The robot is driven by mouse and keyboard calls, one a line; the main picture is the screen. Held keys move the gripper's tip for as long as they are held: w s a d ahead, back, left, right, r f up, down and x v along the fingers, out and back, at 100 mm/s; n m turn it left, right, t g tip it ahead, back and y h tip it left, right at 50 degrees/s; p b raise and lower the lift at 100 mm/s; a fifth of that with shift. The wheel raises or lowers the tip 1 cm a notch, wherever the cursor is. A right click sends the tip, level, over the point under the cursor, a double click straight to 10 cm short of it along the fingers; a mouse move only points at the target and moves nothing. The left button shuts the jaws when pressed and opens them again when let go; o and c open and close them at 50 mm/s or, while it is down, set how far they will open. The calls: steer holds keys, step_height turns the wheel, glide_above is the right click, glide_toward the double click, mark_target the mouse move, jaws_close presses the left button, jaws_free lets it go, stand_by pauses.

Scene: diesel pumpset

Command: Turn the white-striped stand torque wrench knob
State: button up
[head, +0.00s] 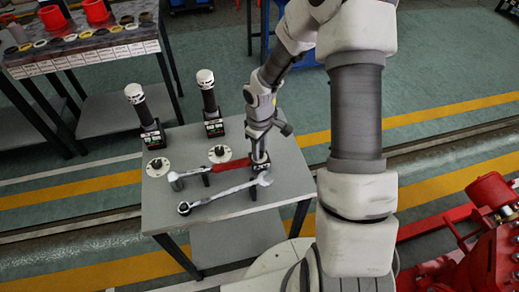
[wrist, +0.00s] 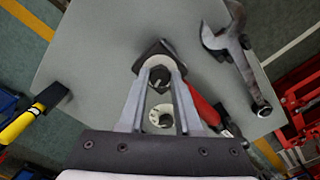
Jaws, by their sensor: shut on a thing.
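My gripper (head: 260,158) reaches down at the right part of the grey table in the head view. In the wrist view its two fingers (wrist: 161,74) close on a dark round knob (wrist: 163,82) with a pale ring, over a dark base. In the head view the arm and fingers largely hide this knob. I cannot make out a white stripe. A red-handled torque wrench (head: 215,168) lies beside the gripper, its red handle (wrist: 203,106) showing in the wrist view. A second, round white plate with a dark centre (wrist: 161,119) shows between the fingers.
A silver wrench (head: 225,194) lies at the table's front. Two white-topped dark cylinders (head: 137,95) (head: 207,90) stand at the back. A white disc (head: 158,167) lies on the left. Red machinery (head: 490,215) is at right. The table's front-left surface (head: 165,210) is clear.

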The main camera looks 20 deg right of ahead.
jaws_close()
steer(key=shift+f+m+b, duration=0.1)
steer(key=shift+m+b, duration=0.75)
steer(key=shift+m, duration=0.45)
steer(key=shift+m+b, duration=0.95)
steer(key=shift+m, duration=1.15)
steer(key=o, duration=0.9)
jaws_free()
steer(key=shift+r, duration=0.2)
